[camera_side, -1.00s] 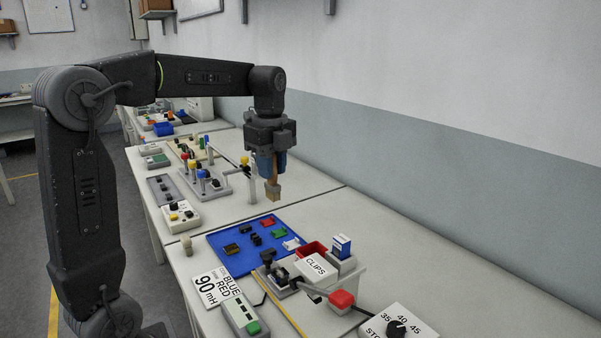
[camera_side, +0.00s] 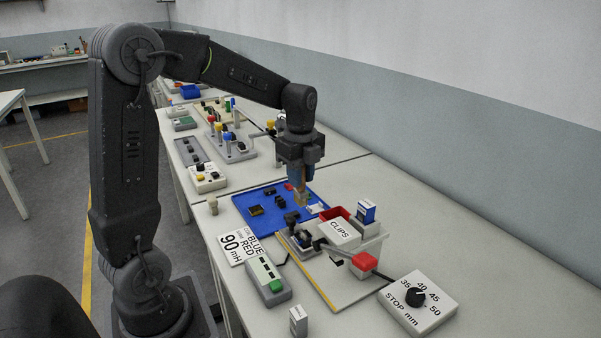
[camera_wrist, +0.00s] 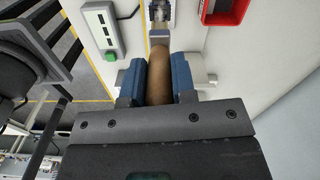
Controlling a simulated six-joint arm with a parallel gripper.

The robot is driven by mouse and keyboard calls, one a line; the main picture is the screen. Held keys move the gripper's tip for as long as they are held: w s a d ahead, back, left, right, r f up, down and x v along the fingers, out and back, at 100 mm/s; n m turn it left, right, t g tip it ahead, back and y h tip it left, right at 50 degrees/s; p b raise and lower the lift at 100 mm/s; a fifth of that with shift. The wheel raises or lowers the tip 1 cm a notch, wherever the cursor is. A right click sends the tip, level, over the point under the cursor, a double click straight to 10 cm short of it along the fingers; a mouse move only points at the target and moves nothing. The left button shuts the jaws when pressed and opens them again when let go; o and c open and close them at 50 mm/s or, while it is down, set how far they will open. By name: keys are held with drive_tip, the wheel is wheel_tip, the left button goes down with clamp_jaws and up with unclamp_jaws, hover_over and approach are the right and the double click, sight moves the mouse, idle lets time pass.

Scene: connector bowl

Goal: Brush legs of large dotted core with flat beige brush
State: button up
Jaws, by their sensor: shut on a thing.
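My gripper (camera_side: 300,172) hangs over the blue mat (camera_side: 256,217) and is shut on a brown-handled brush. In the wrist view my gripper (camera_wrist: 159,82) has blue fingers on either side of the brush's round handle (camera_wrist: 159,68). The brush's beige end (camera_side: 301,199) points down in the side view, near the back of the fixture. A small fixture (camera_side: 300,238) with dark parts stands in front of the mat. Small dark pieces lie on the mat (camera_side: 268,190). I cannot tell which is the large dotted core; no dots or legs are readable.
A red bin (camera_side: 334,213), a box marked CLIPS (camera_side: 341,233) and a blue-white carton (camera_side: 364,212) stand right of the fixture. The right bench is clear.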

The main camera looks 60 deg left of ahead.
sight(301, 202)
drive_tip(key=shift+f, duration=3.75)
drive_tip(key=shift+f, duration=0.65)
drive_tip(key=shift+d, duration=0.1)
drive_tip(key=shift+d+r, duration=0.1)
drive_tip(key=shift+d, duration=1)
drive_tip(key=shift+a, duration=0.15)
drive_tip(key=shift+a, duration=1.05)
drive_tip(key=shift+d, duration=0.15)
drive_tip(key=shift+d, duration=1.05)
drive_tip(key=shift+a, duration=0.2)
